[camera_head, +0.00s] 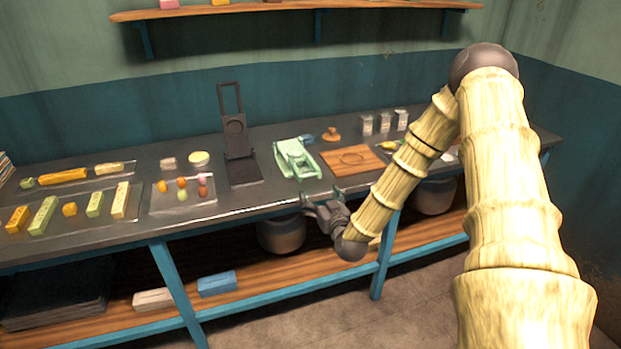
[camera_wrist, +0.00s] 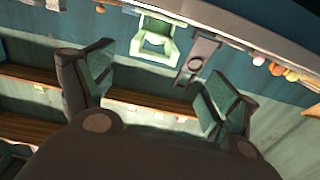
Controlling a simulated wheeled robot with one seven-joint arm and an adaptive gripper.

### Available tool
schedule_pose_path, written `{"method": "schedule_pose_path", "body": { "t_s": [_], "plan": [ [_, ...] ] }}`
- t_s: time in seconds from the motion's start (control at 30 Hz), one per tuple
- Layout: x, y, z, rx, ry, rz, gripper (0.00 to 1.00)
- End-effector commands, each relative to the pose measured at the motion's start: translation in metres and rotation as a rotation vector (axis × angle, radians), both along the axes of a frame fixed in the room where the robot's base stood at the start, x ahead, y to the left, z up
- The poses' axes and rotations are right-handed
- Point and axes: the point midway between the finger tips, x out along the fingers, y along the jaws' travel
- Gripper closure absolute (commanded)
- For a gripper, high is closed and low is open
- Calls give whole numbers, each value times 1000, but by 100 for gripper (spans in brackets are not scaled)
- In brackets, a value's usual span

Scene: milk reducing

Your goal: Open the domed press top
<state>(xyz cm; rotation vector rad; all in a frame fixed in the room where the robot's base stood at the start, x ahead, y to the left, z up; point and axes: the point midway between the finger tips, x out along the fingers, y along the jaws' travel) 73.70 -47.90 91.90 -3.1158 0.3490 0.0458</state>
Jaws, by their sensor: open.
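A mint-green press (camera_head: 296,158) lies low on the dark workbench, with a frame and arms around its middle; I cannot make out a dome. It also shows in the wrist view (camera_wrist: 154,38), at the top between my fingers. To its left stands a dark press (camera_head: 237,143) with an upright, holed plate and a looped handle raised; it also shows in the wrist view (camera_wrist: 196,60). I cannot tell for sure which one has the domed top. My gripper (camera_head: 323,203) is open and empty at the bench's front edge, in front of the green press, touching neither.
A wooden board (camera_head: 352,160) lies right of the green press. A tray with small coloured pieces (camera_head: 183,207) lies left of the dark press. Several canisters (camera_head: 384,122) stand at the back right. A pot (camera_head: 281,235) sits under the bench.

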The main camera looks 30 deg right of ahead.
Motion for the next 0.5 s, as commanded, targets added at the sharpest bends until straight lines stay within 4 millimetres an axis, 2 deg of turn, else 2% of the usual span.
{"method": "schedule_pose_path", "body": {
  "t_s": [0.1,0.27,0.5],
  "plan": [
    [3,-8,8,-8,-28,-12,12],
    [16,-12,9,-10,-30,-14,12],
    [53,-21,10,-10,-29,-14,12]
  ]
}}
